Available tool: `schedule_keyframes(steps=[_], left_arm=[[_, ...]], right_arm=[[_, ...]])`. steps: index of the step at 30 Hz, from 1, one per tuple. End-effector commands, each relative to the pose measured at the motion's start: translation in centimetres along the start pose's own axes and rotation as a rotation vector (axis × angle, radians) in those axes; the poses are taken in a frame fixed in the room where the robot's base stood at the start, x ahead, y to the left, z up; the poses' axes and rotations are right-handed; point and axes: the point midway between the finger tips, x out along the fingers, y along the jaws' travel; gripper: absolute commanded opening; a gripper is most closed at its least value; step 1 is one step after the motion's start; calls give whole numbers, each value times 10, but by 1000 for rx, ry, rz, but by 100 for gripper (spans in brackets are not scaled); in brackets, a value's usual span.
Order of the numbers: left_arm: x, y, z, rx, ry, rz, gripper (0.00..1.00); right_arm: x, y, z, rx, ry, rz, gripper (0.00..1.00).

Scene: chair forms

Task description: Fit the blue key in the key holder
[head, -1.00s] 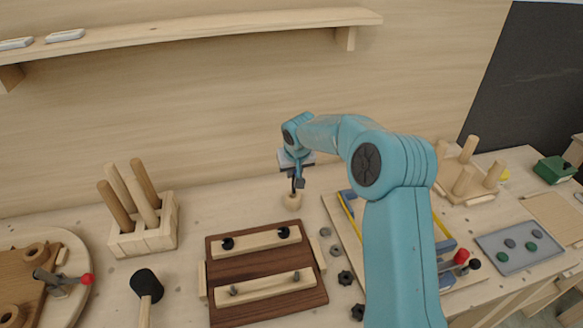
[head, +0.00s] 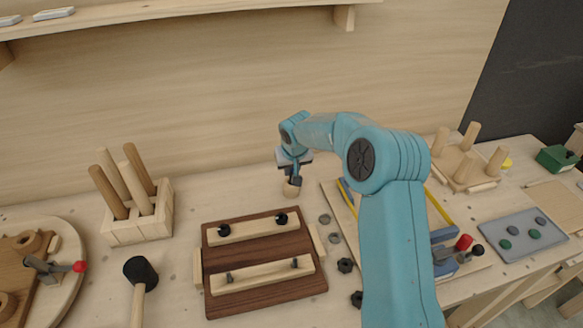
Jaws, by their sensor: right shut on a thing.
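My right gripper (head: 293,179) is at the back middle of the bench, seen small at the end of my teal arm. It is shut on a small dark piece, mostly hidden by the fingers; I cannot tell whether it is the blue key. A small round light-wood piece (head: 291,190) stands on the bench directly below the fingertips. The dark piece looks at or just over its top; contact is unclear. I cannot make out whether this wooden piece is the key holder. No other blue key shows clearly. My left gripper is not in view.
A dark wooden board (head: 263,239) with two pale bars lies in front. A peg block (head: 148,229) and black mallet (head: 139,272) are left. My arm partly covers a blue-and-yellow-edged board (head: 337,200). A peg rack (head: 483,182) and grey tray (head: 520,250) are right.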

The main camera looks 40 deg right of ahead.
Motion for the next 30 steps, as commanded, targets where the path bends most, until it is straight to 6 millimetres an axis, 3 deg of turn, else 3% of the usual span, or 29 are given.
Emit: schedule_keyframes(steps=[24, 25, 27, 30], left_arm=[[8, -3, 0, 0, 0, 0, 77], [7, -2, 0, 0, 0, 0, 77], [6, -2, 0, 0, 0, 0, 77], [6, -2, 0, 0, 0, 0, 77]], right_arm=[[6, 0, 2, 0, 1, 0, 0], [5, 0, 2, 0, 1, 0, 24], [5, 0, 2, 0, 1, 0, 47], [5, 0, 2, 0, 1, 0, 47]])
